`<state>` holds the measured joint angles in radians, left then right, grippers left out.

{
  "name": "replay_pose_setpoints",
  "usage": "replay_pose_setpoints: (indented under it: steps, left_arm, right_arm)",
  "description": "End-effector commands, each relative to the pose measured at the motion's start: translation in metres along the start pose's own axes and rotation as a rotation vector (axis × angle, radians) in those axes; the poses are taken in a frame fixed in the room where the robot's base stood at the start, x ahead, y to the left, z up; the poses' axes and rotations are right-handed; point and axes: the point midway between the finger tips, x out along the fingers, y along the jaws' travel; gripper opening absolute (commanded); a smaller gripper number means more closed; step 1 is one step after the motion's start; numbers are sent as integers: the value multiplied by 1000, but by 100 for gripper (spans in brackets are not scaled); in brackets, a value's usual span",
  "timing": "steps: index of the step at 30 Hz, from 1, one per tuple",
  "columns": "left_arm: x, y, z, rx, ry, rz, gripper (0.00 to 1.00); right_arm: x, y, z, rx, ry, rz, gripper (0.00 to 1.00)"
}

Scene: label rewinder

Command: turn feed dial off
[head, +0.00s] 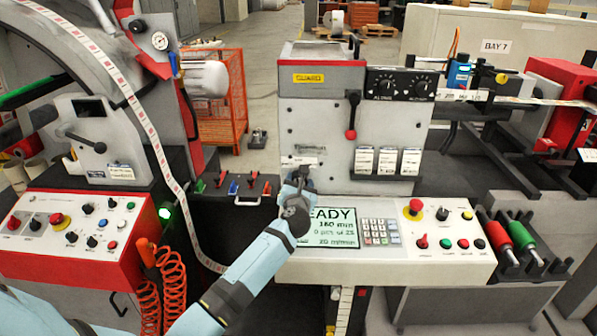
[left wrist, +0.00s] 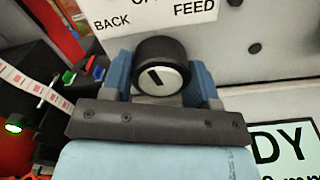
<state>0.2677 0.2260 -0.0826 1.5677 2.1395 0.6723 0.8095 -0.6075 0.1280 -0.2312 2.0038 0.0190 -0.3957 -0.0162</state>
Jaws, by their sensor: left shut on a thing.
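The feed dial (left wrist: 162,68) is a black round knob with a pale face, on the grey machine panel under a white label plate (left wrist: 155,14). The plate reads BACK on the left and FEED on the right; the word between them is cut off by the frame edge. The dark mark on the dial face slants toward the upper left. My left gripper (left wrist: 163,88) has its blue fingers on both sides of the dial and is shut on it. In the head view my left gripper (head: 299,176) hides the dial.
Below the dial is a console with a READY screen (head: 345,228), a keypad (head: 380,232) and several buttons. A red-handled lever (head: 352,115) hangs above. A row of small coloured levers (head: 235,188) and a label web (head: 150,130) lie to the left.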

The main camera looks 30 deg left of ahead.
Motion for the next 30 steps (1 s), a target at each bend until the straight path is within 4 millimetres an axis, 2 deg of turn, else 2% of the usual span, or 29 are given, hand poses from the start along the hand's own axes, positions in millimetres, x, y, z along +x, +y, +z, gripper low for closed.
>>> replay_pose_setpoints:
  steps: [1, 9, 21, 29, 30]
  left_arm:
    - [0, 2, 5, 32, 2, -1, 31]
    - [0, 1, 3, 172, 1, -1, 31]
    - [0, 0, 0, 232, -1, 0, 31]
    - [0, 0, 0, 231, -1, 0, 31]
    - [0, 0, 0, 231, -1, 0, 63]
  right_arm:
    - [-8, 0, -7, -10, 1, -1, 43]
    - [-20, -1, -15, -24, -7, -5, 43]
    - [-24, -2, -28, -18, 2, -4, 43]
    - [-23, -1, -28, -17, 3, -1, 43]
    - [-23, -1, -28, -17, 2, -1, 43]
